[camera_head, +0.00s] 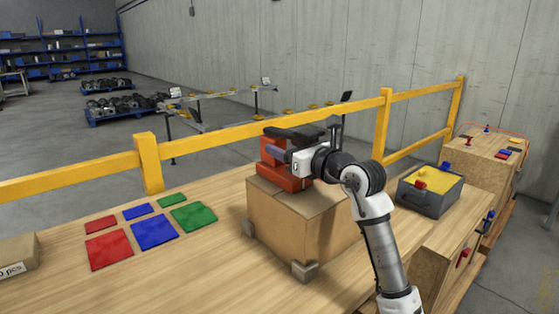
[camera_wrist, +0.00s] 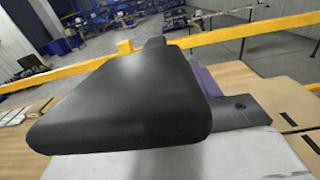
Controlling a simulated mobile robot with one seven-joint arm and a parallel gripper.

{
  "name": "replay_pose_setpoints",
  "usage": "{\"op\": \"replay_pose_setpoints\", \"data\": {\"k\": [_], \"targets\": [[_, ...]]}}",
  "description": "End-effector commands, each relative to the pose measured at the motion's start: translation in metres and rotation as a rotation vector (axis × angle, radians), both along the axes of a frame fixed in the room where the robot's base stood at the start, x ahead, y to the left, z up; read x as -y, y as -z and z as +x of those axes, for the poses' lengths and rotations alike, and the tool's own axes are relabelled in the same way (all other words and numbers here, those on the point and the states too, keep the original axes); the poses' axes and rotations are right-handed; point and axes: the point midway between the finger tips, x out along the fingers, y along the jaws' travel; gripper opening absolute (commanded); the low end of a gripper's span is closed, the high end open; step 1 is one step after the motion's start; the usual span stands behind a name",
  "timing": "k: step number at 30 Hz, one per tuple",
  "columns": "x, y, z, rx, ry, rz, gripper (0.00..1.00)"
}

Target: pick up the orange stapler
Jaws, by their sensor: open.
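The orange stapler (camera_head: 284,178) looks red-orange in the head view. It sits on top of a cardboard box (camera_head: 279,221) on the wooden table. A black part shows above the orange. My gripper (camera_head: 278,151) is at the stapler, reaching in from the right and covering part of it. The gripper is open. I cannot tell whether the fingers are around the stapler or beside it, or whether they touch it. In the wrist view a large dark, smooth wedge (camera_wrist: 130,105) fills the middle and hides most of what lies beyond; no orange shows there.
Red, blue and green flat squares (camera_head: 152,231) lie left of the box. Another carton (camera_head: 15,258) is at the far left. A grey bin (camera_head: 429,199) with yellow contents stands at the right. A yellow railing (camera_head: 270,131) runs behind the table.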

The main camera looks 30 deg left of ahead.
Motion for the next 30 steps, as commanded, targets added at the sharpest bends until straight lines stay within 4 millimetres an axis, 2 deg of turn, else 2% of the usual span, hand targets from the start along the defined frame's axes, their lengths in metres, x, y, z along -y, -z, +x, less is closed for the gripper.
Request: {"op": "replay_pose_setpoints", "data": {"k": [9,23,30], "targets": [[-0.0058,0.0008,0.0023,-0.001,0.001,0.001,0.6],[-0.0054,0.0007,0.0022,-0.001,0.001,0.0,0.0],[-0.0054,0.0007,0.0022,-0.001,0.001,0.0,0.0]]}}
